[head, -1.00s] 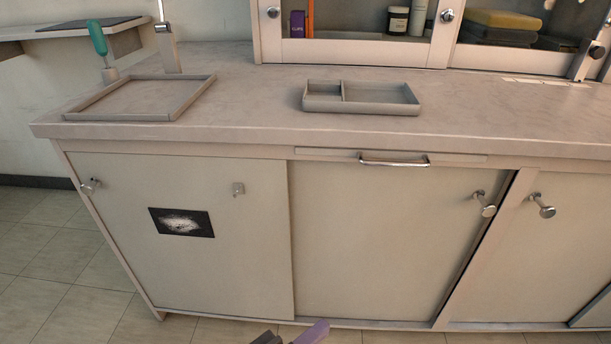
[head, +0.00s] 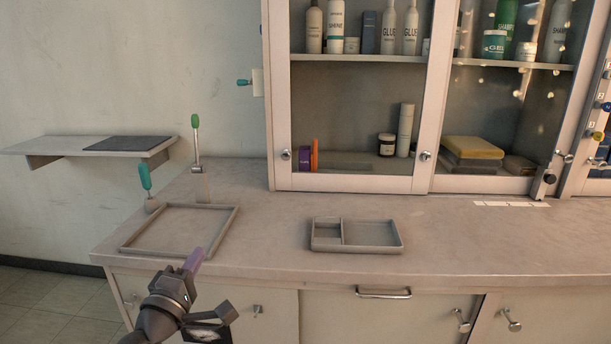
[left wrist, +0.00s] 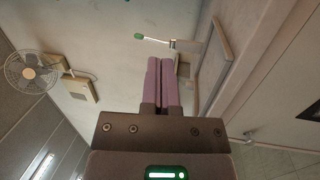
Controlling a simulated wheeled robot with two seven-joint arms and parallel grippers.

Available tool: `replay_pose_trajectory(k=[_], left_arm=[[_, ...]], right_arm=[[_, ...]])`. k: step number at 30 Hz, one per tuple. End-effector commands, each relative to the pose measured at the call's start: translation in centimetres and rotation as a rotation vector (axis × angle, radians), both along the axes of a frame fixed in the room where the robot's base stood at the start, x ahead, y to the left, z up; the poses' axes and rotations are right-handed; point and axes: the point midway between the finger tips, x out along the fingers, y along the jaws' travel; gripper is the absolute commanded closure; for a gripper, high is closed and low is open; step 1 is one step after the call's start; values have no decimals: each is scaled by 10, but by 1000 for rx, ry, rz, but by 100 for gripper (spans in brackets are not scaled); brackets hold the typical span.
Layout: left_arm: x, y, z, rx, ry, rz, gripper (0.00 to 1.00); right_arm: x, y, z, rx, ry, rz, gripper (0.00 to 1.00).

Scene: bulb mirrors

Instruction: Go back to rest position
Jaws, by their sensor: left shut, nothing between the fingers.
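My left gripper (head: 193,262) comes in from the lower left in the head view, in front of the counter's front edge and the square tray. Its purple fingers also show in the left wrist view (left wrist: 161,62), side by side and closed with nothing between them. My right gripper is not in either view.
A glass-fronted cabinet (head: 360,184) stands behind. The counter between the trays is clear.

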Motion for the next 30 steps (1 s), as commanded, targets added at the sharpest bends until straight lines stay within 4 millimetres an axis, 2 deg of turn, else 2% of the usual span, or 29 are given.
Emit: replay_pose_trajectory(k=[1, 3, 4, 5, 6, 11, 15, 16, 18, 20, 21, 23, 24, 26, 27, 29, 30], left_arm=[[6, 20, 49, -29, -18, 55, 100], [14, 50, 84, -82, -25, 134, 100], [16, 57, 85, -41, -23, 160, 100], [16, 52, 67, 130, -20, 174, 100], [17, 50, 57, 334, -20, 196, 100], [19, 53, 38, 1126, -18, 282, 100], [19, 68, 27, 1841, 15, 345, 100], [15, 69, 8, 1887, 48, 309, 100], [1, 67, -47, 1873, 134, 201, 100], [-16, 66, -90, 1872, 208, 113, 100], [-29, 65, -120, 1870, 258, 53, 100], [-55, 63, -165, 1864, 338, -44, 100], [-75, 62, -196, 1858, 394, -112, 100], [-113, 58, -241, 1846, 483, -221, 100], [-142, 56, -271, 1835, 544, -298, 100], [-192, 52, -313, 1814, 639, -417, 100], [-227, 49, -337, 1797, 701, -494, 100]], right_arm=[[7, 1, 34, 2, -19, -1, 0], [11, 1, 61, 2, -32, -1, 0], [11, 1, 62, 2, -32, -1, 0], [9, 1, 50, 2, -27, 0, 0], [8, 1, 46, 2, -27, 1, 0], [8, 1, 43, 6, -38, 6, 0], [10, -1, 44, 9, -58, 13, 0], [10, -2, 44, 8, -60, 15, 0], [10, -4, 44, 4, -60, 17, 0], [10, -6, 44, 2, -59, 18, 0], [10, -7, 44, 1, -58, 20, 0], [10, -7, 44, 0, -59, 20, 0], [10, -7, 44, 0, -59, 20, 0], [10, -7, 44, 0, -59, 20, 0], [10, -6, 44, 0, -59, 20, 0], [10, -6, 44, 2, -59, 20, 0], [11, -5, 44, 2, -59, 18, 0]])
